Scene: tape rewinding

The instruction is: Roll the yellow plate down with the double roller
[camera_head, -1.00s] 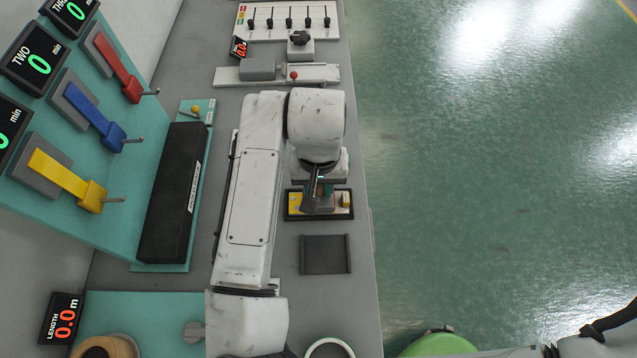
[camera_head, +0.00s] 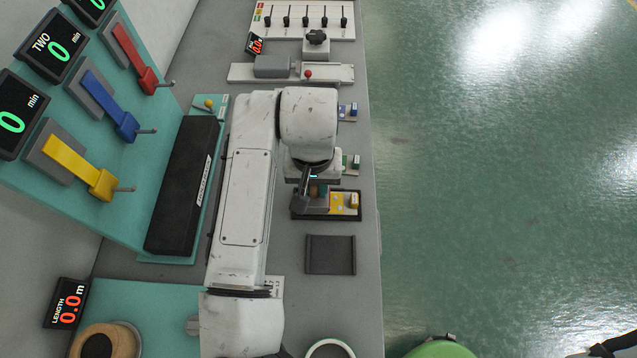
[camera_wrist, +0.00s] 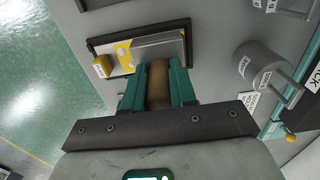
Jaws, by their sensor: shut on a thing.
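The yellow plate (camera_head: 341,200) lies in a black-rimmed tray on the bench, just beyond my gripper, and its right part is uncovered. It also shows in the wrist view (camera_wrist: 123,54), with a yellow block (camera_wrist: 103,66) at its left end. My gripper (camera_wrist: 157,88) is shut on a brown cylindrical handle (camera_wrist: 158,84) between its teal fingers. A grey roller head (camera_wrist: 158,46) shows at the far end of this handle, over the plate's right part; it appears to be the double roller. Contact with the plate cannot be told. In the head view my gripper (camera_head: 310,188) is partly hidden by my arm.
A grey cylinder with a wire handle (camera_wrist: 258,64) is to the right in the wrist view. An empty dark tray (camera_head: 330,255) sits in front of the plate's tray. Yellow, blue and red levers stand at left. The bench's right edge is close.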

